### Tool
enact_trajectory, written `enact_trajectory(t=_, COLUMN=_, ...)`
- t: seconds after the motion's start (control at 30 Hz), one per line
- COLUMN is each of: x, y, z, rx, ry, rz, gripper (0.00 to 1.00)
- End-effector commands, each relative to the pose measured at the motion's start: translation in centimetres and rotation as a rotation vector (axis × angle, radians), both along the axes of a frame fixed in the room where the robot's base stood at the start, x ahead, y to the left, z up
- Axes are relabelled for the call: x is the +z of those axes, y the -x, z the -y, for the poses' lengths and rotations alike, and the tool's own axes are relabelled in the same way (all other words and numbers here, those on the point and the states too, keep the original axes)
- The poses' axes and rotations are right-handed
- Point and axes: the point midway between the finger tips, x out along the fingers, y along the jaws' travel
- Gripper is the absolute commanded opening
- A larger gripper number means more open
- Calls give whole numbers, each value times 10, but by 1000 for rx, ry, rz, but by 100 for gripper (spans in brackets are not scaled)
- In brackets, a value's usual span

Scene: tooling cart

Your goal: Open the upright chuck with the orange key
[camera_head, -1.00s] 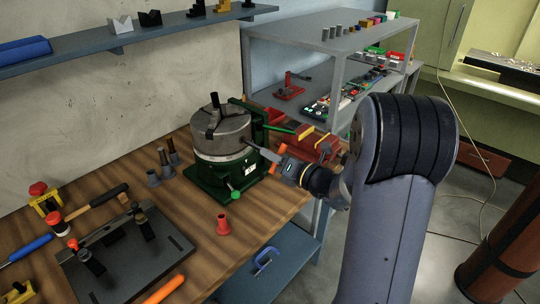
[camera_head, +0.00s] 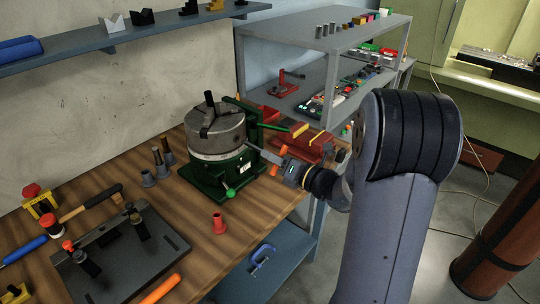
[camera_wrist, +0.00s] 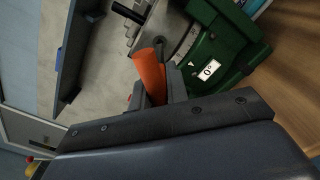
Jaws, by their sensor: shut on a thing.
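The grey chuck (camera_head: 216,137) stands upright on a green base (camera_head: 208,180) on the wooden bench, its jaws facing up. It also shows in part in the wrist view (camera_wrist: 186,28), beside the green base with a "0°" label. My gripper (camera_head: 280,163) is to the right of the chuck, shut on the orange key. The key's orange handle (camera_wrist: 150,76) stands out between the fingers in the wrist view. The key's thin grey shank points left toward the chuck's side. I cannot tell whether its tip is in the chuck or just short of it.
A green-handled lever (camera_head: 272,127) and a red vise (camera_head: 314,147) are close behind my gripper. A red cup-shaped piece (camera_head: 219,223) stands in front of the base. A grey shelf rack (camera_head: 330,62) stands behind.

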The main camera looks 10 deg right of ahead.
Motion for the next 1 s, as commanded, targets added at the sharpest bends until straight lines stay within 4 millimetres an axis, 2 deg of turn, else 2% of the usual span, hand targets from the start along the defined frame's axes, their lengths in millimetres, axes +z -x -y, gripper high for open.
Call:
enact_trajectory(t=0.53, x=1, y=35, z=26, rx=-3, ry=0, rz=0, gripper=0)
enact_trajectory(t=1.0, x=0, y=39, z=29, rx=-1, ry=0, rz=1, gripper=0)
